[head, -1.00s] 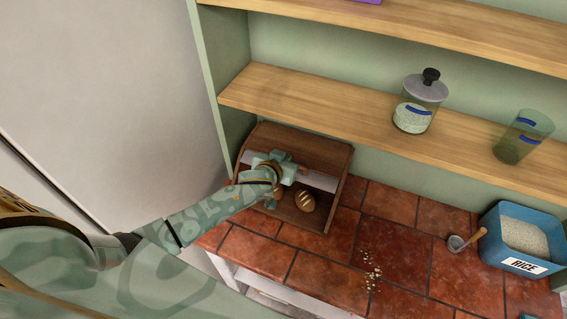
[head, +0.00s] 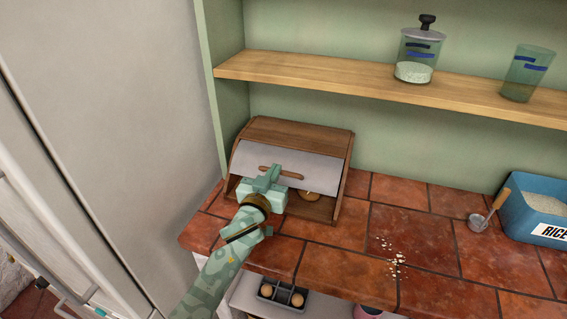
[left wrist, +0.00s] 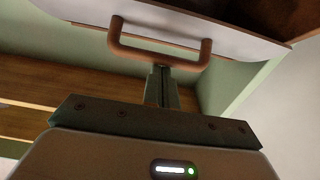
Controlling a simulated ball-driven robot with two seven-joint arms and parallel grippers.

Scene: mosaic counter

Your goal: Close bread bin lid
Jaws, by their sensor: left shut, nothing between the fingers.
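The wooden bread bin (head: 345,165) stands on the tiled counter by the left wall panel. Its pale lid (head: 312,168) is partly down, with an open gap below it where a bread roll (head: 311,194) shows. The lid has a brown bar handle (head: 291,175). My left gripper (head: 270,175) is shut and empty, in front of the lid at the handle. In the left wrist view the shut fingers (left wrist: 162,72) reach the handle (left wrist: 160,57); I cannot tell whether they touch it. The lid's edge (left wrist: 225,38) shows above. My right gripper is out of view.
Crumbs (head: 392,250) lie on the counter (head: 410,215). A scoop (head: 480,220) and a blue rice bin (head: 540,213) are at the right. A shelf (head: 350,83) with a jar (head: 415,60) and a glass (head: 527,72) hangs above the bin.

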